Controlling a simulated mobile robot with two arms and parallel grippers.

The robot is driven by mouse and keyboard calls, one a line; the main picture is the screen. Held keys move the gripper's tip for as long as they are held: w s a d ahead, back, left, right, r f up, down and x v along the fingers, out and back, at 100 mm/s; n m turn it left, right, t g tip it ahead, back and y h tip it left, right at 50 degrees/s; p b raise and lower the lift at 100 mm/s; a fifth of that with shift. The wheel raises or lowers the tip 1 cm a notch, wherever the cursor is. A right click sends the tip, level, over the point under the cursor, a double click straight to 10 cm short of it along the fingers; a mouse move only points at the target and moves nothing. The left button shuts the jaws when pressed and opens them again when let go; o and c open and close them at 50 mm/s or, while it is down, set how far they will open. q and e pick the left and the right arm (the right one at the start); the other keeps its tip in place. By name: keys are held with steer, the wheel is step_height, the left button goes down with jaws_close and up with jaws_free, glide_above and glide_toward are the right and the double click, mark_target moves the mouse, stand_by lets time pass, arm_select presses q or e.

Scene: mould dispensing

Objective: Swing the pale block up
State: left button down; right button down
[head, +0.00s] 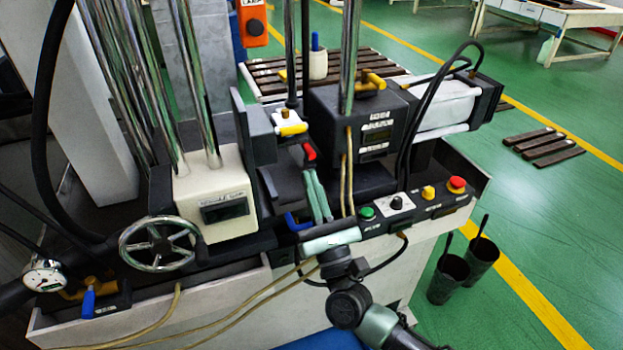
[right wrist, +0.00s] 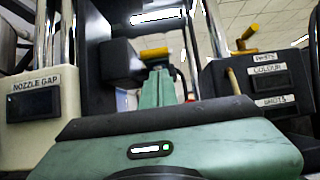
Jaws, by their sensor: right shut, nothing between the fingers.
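A small white block (head: 288,122) with a yellow handle sits in the middle of the machine, beside a black upright. A larger cream block (head: 190,205) with a dark display stands at the left under chrome columns; it also shows in the right wrist view (right wrist: 22,135), labelled NOZZLE GAP. I cannot tell for certain which one is the pale block. My right gripper (head: 311,173) is shut and empty, its green fingers pointing up just below a red-tipped lever (head: 308,152). Its closed fingers show in the right wrist view (right wrist: 157,78). My left gripper is out of view.
A dark box (head: 350,125) with labels and a yellow handle stands right of my gripper. A handwheel (head: 160,244) is at the front left. A button panel (head: 415,205) with a red button lies at the front right. Hoses hang nearby. Two dark cups (head: 447,280) stand on the floor.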

mark_target(286, 122)
steer(key=p+x, duration=0.2)
steer(key=x, duration=0.5)
steer(key=shift+r, duration=0.1)
